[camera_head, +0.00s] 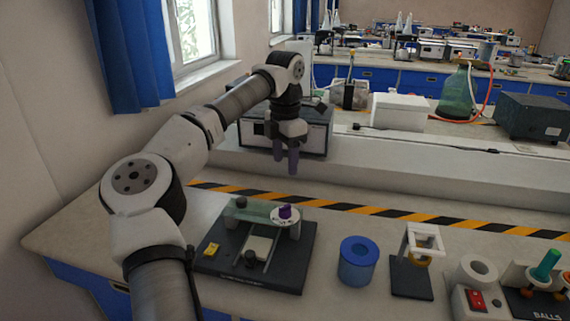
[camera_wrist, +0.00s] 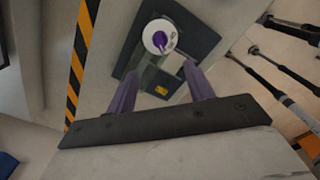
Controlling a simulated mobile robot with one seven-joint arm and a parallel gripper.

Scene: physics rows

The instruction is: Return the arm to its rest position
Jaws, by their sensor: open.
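My arm reaches from the lower left of the head view over the lab bench. My gripper (camera_head: 287,170) points down in the air, above the bench near the striped tape. Its two purple fingers are apart with nothing between them. In the wrist view, my gripper (camera_wrist: 160,80) also shows open and empty. Past the fingers lies a dark device base (camera_head: 258,250) with a white disc and purple knob (camera_head: 285,212). The disc and knob also show in the wrist view (camera_wrist: 160,38). The gripper is apart from the device.
A blue cylinder (camera_head: 357,262), a small white frame stand (camera_head: 420,245) and a red-switch device (camera_head: 476,300) stand to the right. A boxy instrument (camera_head: 308,138) is behind the gripper. Striped tape (camera_head: 400,215) crosses the bench. The wall and window are left.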

